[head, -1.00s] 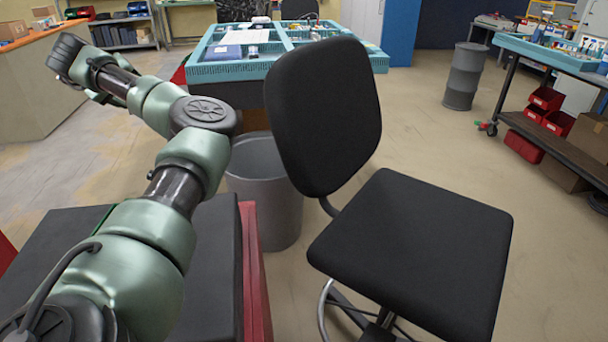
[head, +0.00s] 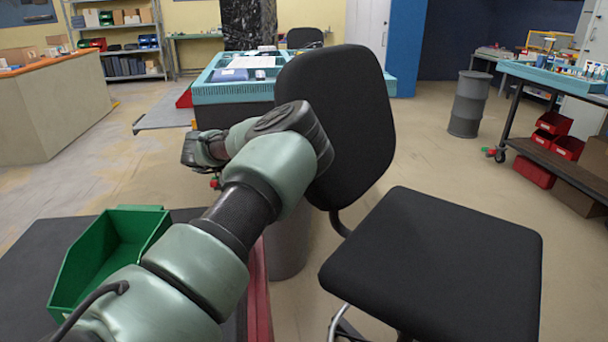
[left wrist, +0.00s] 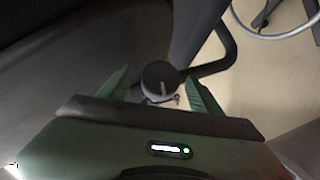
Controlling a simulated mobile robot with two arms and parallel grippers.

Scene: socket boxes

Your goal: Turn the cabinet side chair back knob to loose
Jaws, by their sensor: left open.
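A black office chair (head: 440,260) stands at the right of the head view, its backrest (head: 345,110) upright. In the left wrist view a round dark knob (left wrist: 160,77) with a pale line on its face sits beside a bent dark tube (left wrist: 222,55). My left gripper (left wrist: 159,82) is open, with one green finger on each side of the knob. I cannot tell whether the fingers touch it. In the head view my left arm covers the backrest's lower left edge, and its fingers cannot be made out. My right gripper is out of view.
A green bin (head: 105,255) lies on a dark surface at lower left. A grey bin (head: 288,250) stands behind my arm. A teal-trayed table (head: 235,92) is behind the chair. Open floor lies right of the chair, before a workbench (head: 550,75) and grey drum (head: 467,105).

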